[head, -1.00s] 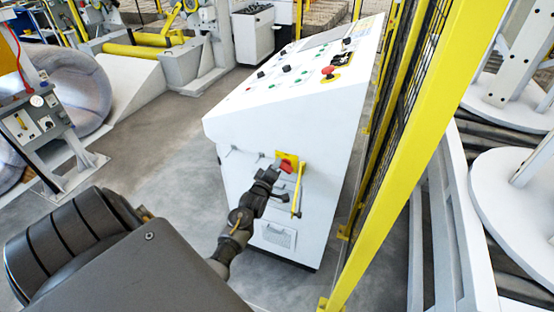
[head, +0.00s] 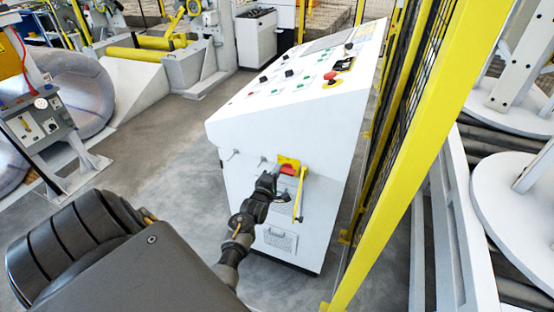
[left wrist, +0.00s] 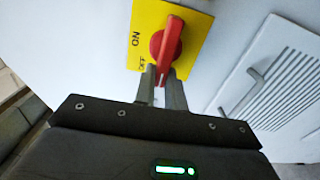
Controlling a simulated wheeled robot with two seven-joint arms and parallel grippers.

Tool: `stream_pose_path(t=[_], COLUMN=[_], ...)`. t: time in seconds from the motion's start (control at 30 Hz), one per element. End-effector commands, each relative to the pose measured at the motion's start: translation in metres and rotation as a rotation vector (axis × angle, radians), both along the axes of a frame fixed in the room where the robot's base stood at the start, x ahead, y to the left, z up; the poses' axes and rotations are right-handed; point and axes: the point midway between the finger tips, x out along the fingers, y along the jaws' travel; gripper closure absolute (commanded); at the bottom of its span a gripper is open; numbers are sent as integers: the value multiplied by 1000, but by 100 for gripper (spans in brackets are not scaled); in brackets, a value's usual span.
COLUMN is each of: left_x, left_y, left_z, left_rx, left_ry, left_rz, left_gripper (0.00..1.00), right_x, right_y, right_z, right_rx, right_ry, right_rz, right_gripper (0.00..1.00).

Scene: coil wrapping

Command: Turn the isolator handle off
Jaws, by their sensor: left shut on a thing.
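The isolator is a yellow plate (left wrist: 197,30) with a red rotary handle (left wrist: 168,42) on the side of a white control cabinet. ON and OFF are printed on the plate, to the left of the handle in the left wrist view. My left gripper (left wrist: 161,82) is shut on the free end of the handle, one finger on each side. In the head view the plate (head: 289,161) and handle (head: 287,170) show small, with my left gripper (head: 274,181) at their lower left, partly covering that area. My right gripper is not seen.
The white cabinet (head: 240,134) has a sloped top with buttons and a red emergency stop (head: 331,76). A yellow bar (head: 300,194) hangs beside the isolator. A yellow-framed mesh fence (head: 400,160) stands close on the right. A louvred vent (left wrist: 268,80) lies right of the plate.

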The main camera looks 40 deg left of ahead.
Motion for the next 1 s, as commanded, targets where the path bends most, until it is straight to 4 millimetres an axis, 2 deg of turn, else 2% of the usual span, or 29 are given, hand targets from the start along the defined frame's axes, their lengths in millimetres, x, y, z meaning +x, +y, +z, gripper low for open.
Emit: stream_pose_path(t=[0.27,0.3,0.47,0.77,0.87,1.0], left_x=[0,0,0,-2,-9,-33], left_y=[-1,-1,-1,-1,-4,-11], left_z=[-1,-1,-1,-1,-2,-3], left_rx=[-3,-3,-2,0,-1,-1], left_ry=[0,1,0,1,1,2], left_rz=[-1,-1,0,0,0,1], left_gripper=[100,87,66,66,66,66], right_x=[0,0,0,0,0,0], right_y=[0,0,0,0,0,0], right_z=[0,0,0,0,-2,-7], right_rx=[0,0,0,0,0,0], right_ry=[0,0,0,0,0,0], right_rz=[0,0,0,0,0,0], right_gripper=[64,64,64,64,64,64])
